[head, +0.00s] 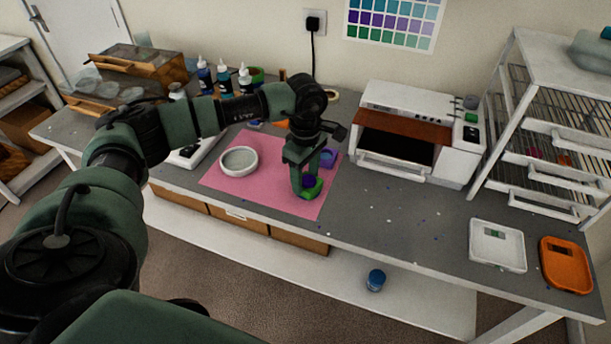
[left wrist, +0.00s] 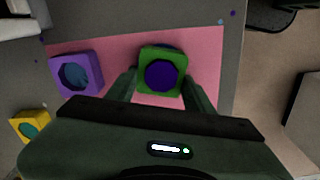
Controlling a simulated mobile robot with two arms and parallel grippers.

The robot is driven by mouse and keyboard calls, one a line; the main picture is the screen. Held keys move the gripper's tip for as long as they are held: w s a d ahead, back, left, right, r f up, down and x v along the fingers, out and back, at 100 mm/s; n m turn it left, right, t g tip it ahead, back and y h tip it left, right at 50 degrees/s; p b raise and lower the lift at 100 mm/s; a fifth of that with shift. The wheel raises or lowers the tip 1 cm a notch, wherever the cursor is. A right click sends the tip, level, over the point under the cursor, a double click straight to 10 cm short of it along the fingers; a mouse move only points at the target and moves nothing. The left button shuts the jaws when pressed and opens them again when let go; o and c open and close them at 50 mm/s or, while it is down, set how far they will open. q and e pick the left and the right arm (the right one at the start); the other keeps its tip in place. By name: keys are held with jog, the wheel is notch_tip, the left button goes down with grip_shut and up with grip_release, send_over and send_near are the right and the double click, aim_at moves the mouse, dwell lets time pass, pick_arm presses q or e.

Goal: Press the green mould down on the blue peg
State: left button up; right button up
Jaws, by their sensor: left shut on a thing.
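The green mould (left wrist: 143,73) is a small square block with a round dark purple centre, between the fingers of my left gripper (left wrist: 160,78) in the left wrist view. In the head view the green mould (head: 314,190) is low over the front right part of the pink mat (head: 285,198). My left gripper (head: 304,178) points down and is shut on it. A dark blue sliver (left wrist: 166,46) shows past the mould's far edge in the left wrist view. I cannot tell whether it is the blue peg. The mould hides what is under it. My right gripper is out of view.
A purple mould (head: 329,159) with a blue centre sits behind the gripper; it also shows in the left wrist view (left wrist: 96,72). A yellow mould (left wrist: 20,122) lies beyond it. A white round dish (head: 225,169) is on the mat's left. The grey table (head: 390,225) right of the mat is mostly clear.

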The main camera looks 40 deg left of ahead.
pick_arm(q)
jog(key=shift+f, duration=0.15)
jog(key=o, duration=1.3)
jog(key=shift+o, duration=0.2)
jog(key=o, duration=0.5)
jog(key=shift+r+p, duration=2.3)
jog(key=shift+r, duration=1.8)
